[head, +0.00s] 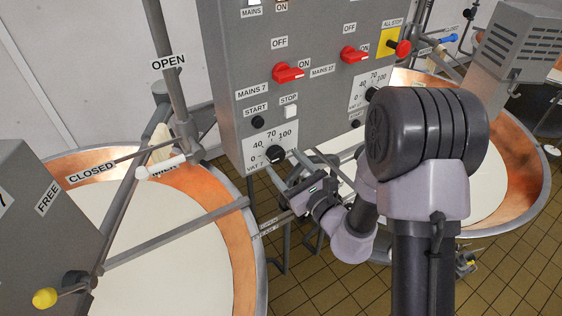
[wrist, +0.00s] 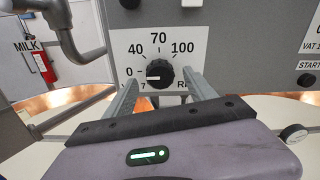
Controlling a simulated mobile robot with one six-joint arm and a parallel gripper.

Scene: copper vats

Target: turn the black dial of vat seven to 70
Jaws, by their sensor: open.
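The black dial of vat seven (head: 275,153) sits on a white scale plate low on the grey control panel. In the wrist view the dial (wrist: 159,73) is close ahead, and its white mark points left, at or near 0. The plate (wrist: 128,45) reads 0, 40, 70 and 100, with 70 straight above the dial. My gripper (wrist: 161,79) is open, with one finger on each side of the dial; I cannot tell whether either touches it. In the head view my gripper (head: 287,176) is just below and right of the dial.
The panel (head: 225,60) also carries red switches (head: 288,73), a white stop button (head: 290,111), a black start button (head: 257,122) and a red all-stop knob (head: 403,48). A second dial plate (head: 358,96) is partly behind my arm. Copper vats (head: 243,235) stand on both sides.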

